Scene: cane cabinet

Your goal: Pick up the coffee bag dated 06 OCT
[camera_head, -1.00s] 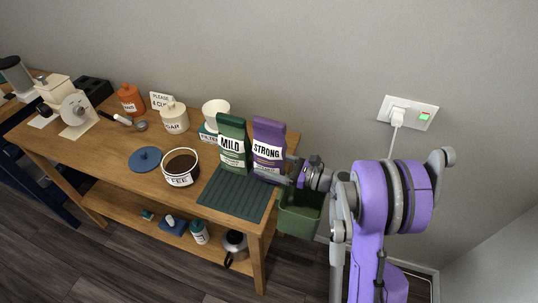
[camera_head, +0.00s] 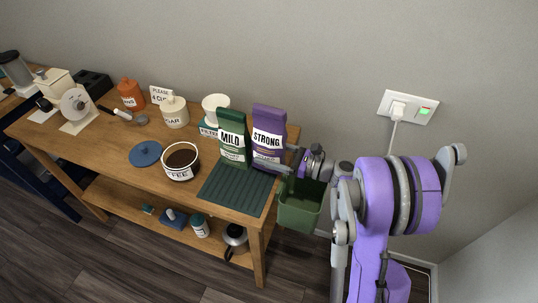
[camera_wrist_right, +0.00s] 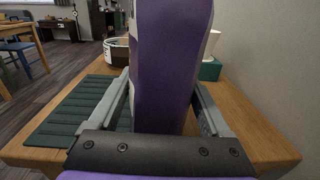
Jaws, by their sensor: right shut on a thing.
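The purple coffee bag labelled STRONG (camera_head: 268,130) is upright at the right end of the wooden table, apparently a little raised. The green coffee bag labelled MILD (camera_head: 232,136) stands close to its left. I cannot read a date on either bag. My right gripper (camera_head: 281,167) reaches in from the right and is shut on the purple bag, low on its body. In the right wrist view the purple bag (camera_wrist_right: 170,50) fills the space between both fingers. My left gripper is not in view.
A dark green ribbed mat (camera_head: 233,192) lies in front of the bags. An open coffee canister (camera_head: 181,174) and a blue lid (camera_head: 146,154) are to the left. A white cup of filters (camera_head: 215,104) stands behind. A green bin (camera_head: 299,212) hangs at the table's right end.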

